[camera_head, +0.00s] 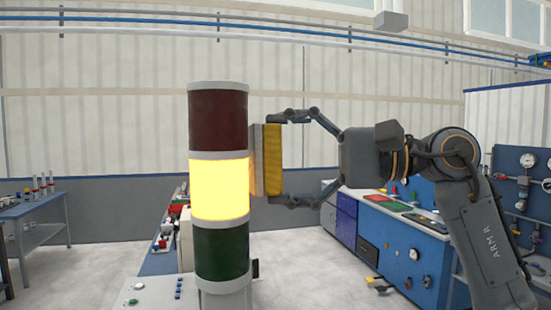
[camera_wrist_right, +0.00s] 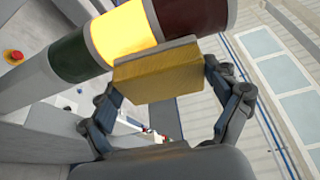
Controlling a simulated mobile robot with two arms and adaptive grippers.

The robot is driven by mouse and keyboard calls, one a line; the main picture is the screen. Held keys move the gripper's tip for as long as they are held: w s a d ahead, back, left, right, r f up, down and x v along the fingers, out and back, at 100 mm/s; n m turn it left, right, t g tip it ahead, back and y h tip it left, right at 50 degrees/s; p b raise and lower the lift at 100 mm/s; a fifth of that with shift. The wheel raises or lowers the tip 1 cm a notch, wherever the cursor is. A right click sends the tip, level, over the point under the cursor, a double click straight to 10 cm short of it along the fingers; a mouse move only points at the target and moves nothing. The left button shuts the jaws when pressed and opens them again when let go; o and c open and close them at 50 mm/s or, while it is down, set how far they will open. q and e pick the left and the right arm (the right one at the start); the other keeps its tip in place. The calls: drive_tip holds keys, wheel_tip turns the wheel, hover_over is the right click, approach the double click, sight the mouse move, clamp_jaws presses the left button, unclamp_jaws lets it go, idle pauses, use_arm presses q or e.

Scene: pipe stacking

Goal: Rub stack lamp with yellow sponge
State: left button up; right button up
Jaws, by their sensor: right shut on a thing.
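The stack lamp (camera_head: 219,189) stands upright left of centre in the head view, with a dark red top section, a lit yellow middle and a dark green bottom. It also shows tilted in the right wrist view (camera_wrist_right: 124,35). My right gripper (camera_head: 283,158) is shut on the yellow sponge (camera_head: 271,160), one finger at its top and one at its bottom. The sponge's grey-white face is toward the lamp, at or very near the lit yellow section. I cannot tell for certain whether they touch. The sponge's yellow side shows in the right wrist view (camera_wrist_right: 158,75). My left gripper is not in view.
The lamp rises from a pale panel (camera_head: 150,293) with buttons. A blue workbench (camera_head: 385,240) with trays stands at the right, behind my right arm. A blue-grey table (camera_head: 35,208) stands at the far left. Open floor (camera_head: 310,260) lies between the lamp and the workbench.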

drive_tip(key=shift+w+d, duration=0.25)
drive_tip(key=shift+d, duration=0.6)
drive_tip(key=shift+w+d, duration=0.3)
drive_tip(key=shift+d, duration=0.55)
drive_tip(key=shift+w+d, duration=0.25)
drive_tip(key=shift+d, duration=0.6)
drive_tip(key=d, duration=0.1)
drive_tip(key=w+d, duration=0.1)
drive_tip(key=d, duration=0.1)
drive_tip(key=shift+a, duration=0.15)
